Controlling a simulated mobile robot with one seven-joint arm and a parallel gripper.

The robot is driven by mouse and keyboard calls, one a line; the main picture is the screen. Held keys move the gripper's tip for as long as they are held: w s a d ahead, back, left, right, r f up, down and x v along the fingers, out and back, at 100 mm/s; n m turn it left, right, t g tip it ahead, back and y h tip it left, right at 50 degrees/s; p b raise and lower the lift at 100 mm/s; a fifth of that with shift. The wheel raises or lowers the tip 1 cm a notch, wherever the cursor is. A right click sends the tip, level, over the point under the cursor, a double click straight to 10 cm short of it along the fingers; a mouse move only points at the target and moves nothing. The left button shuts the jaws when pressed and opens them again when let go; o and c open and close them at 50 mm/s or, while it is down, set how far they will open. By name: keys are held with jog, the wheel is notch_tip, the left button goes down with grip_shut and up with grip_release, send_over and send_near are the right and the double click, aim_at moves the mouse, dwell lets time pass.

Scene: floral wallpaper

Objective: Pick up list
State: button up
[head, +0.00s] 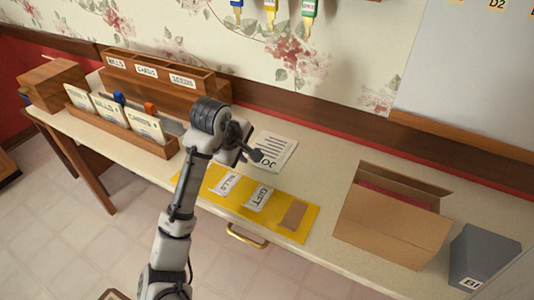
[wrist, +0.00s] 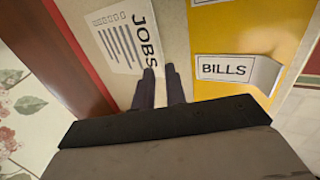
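The list is a white sheet headed JOBS (head: 277,152) with lines of print. It lies flat on the table behind and right of my gripper (head: 256,155) in the head view, and my gripper hides its left part. In the wrist view the JOBS sheet (wrist: 116,42) lies just beyond the fingertips. My gripper (wrist: 160,72) shows two dark fingers with a narrow gap between them. Nothing is held in the gap. I cannot tell whether the fingertips touch the sheet.
A yellow mat (head: 279,225) with BILLS and GIFT papers lies in front of the sheet. An open cardboard box (head: 392,223) and a grey bin (head: 481,255) stand at the right. Wooden sorters (head: 157,80) stand at the left. The wall is close behind.

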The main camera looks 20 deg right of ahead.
aim_at(250, 169)
jog(key=shift+x, duration=2.4)
jog(key=shift+s, duration=0.25)
grip_shut()
